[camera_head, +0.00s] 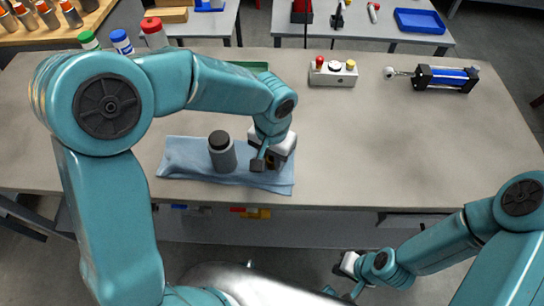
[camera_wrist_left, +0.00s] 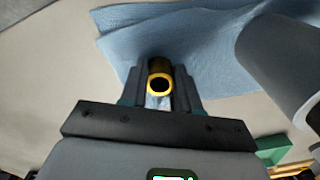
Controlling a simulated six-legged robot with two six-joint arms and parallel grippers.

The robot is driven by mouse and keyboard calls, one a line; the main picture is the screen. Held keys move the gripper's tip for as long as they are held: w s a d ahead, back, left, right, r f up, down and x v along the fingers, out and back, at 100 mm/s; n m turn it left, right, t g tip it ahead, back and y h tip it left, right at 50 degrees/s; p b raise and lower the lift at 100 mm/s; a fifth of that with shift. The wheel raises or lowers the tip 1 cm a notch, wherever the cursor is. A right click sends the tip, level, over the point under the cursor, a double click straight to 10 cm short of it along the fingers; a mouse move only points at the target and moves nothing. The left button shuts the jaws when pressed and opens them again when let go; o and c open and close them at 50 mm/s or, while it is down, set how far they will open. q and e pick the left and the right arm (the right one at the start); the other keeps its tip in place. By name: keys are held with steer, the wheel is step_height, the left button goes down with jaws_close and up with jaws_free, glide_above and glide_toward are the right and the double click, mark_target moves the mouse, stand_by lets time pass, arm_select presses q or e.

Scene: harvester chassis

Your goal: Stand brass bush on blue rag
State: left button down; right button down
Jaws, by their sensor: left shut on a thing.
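The blue rag (camera_head: 183,158) lies creased near the front edge of the bench, and it also shows in the left wrist view (camera_wrist_left: 200,40). My left gripper (camera_head: 270,160) is over the rag's right end, pointing down. In the left wrist view it (camera_wrist_left: 160,90) is shut on the brass bush (camera_wrist_left: 160,86), whose yellow ring-shaped end and dark bore face the camera. The bush is mostly hidden in the head view, and I cannot tell whether it touches the rag. My right gripper (camera_head: 350,272) is low in front of the bench, away from the rag; its jaws are unclear.
A grey bottle with a dark cap (camera_head: 222,155) stands on the rag, just left of my left gripper. A control box with buttons (camera_head: 333,73) and a blue-black cylinder (camera_head: 445,78) lie at the back. The bench's right half is mostly clear.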

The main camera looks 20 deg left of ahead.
mark_target(272, 158)
arm_select(q)
steer(key=shift+f+b, duration=0.35)
steer(key=shift+f, duration=0.05)
steer(key=shift+s+f, duration=0.2)
steer(key=shift+f, duration=0.05)
steer(key=c, duration=1.1)
jaws_free()
steer(key=shift+f, duration=0.1)
steer(key=shift+r, duration=0.25)
step_height(272, 158, up, 13)
steer(key=p, duration=0.1)
steer(key=shift+w+p, duration=0.25)
steer(key=shift+p, duration=0.1)
